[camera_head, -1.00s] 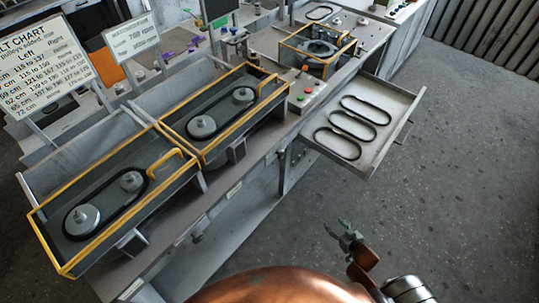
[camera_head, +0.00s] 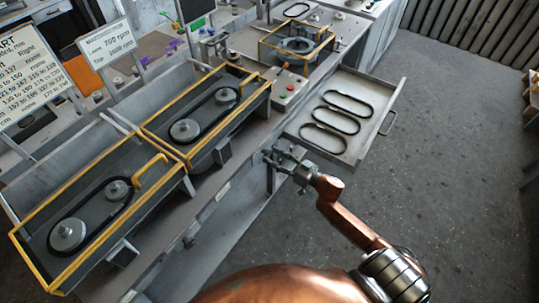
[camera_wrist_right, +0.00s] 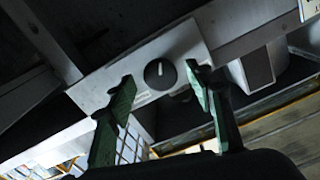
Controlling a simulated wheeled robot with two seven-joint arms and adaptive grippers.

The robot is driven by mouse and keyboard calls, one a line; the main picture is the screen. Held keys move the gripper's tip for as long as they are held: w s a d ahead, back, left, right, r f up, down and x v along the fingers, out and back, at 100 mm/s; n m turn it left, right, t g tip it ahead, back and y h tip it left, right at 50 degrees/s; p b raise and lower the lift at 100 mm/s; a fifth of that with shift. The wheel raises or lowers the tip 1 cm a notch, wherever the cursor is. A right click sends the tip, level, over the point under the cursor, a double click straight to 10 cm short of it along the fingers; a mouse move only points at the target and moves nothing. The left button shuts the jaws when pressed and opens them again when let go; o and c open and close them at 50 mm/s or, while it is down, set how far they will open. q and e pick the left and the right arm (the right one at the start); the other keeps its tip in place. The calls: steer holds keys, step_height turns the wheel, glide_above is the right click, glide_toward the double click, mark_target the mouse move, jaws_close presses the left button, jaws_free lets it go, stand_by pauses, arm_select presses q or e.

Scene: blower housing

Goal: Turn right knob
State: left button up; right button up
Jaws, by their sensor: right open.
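A round black knob (camera_wrist_right: 159,72) with a white pointer line sits on a light metal plate (camera_wrist_right: 185,42) in the right wrist view. The pointer is close to upright in that picture. My right gripper (camera_wrist_right: 160,80) is open, with one green finger on each side of the knob's line of view. I cannot tell how far the fingertips are from the knob, and nothing is between them. In the head view my right gripper (camera_head: 272,157) is at the bench's front edge, left of the open drawer. The knob cannot be made out there. My left gripper is not in view.
The open drawer (camera_head: 358,145) holds several black belts. Two yellow-framed belt housings (camera_head: 215,152) stand on the bench to the left. A small box with red and green buttons (camera_head: 289,90) is behind the gripper. The floor (camera_head: 455,200) at right is clear.

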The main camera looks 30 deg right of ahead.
steer(key=shift+x, duration=1.05)
steer(key=c, duration=1.2)
